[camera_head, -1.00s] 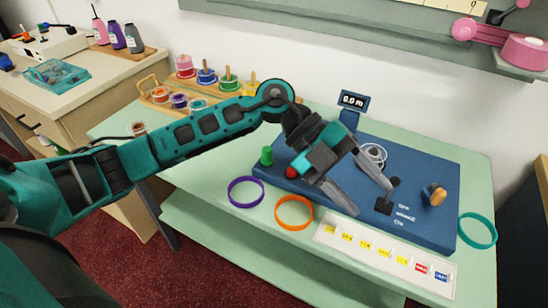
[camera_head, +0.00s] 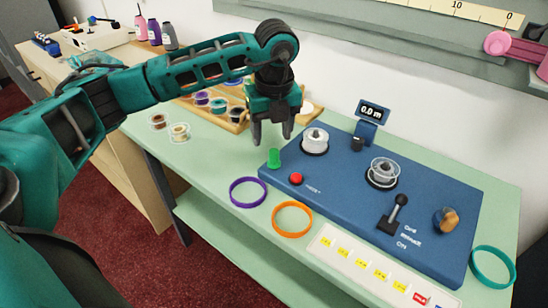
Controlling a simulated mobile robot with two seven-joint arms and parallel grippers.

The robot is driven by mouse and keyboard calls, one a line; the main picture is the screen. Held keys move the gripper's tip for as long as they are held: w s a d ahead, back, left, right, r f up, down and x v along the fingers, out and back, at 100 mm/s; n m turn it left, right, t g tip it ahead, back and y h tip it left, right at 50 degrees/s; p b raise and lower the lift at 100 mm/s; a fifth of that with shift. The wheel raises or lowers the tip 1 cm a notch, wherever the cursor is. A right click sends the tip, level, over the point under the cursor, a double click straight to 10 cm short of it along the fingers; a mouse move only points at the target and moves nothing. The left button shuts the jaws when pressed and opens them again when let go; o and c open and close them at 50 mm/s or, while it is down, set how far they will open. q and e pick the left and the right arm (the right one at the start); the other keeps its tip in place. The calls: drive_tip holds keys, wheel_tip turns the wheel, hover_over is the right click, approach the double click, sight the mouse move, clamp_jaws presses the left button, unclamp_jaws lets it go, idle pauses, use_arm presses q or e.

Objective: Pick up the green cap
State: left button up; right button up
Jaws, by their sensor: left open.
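My right gripper is not in view.
The blue machine carries a red button (camera_head: 296,179), clear spools (camera_head: 383,172), a black lever (camera_head: 395,213) and a display (camera_head: 373,111). A purple ring (camera_head: 248,192) and an orange ring (camera_head: 292,219) lie in front. Spools on a wooden rack (camera_head: 232,124) are behind the gripper.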

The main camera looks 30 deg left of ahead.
sight(274, 151)
use_arm(q)
drive_tip(key=shift+w+a+f, duration=0.1)
drive_tip(key=shift+w+f, duration=0.1)
drive_tip(key=shift+f, duration=0.95)
drive_tip(key=shift+w+d+f, duration=0.1)
drive_tip(key=shift+w+f, duration=0.05)
drive_tip(key=shift+f, duration=1)
drive_tip(key=shift+w+a+f, duration=0.1)
drive_tip(key=shift+w+f, duration=0.1)
drive_tip(key=shift+f, duration=0.95)
drive_tip(key=shift+c, duration=0.4)
drive_tip(key=c, duration=1)
drive_tip(key=shift+r, duration=0.15)
clamp_jaws()
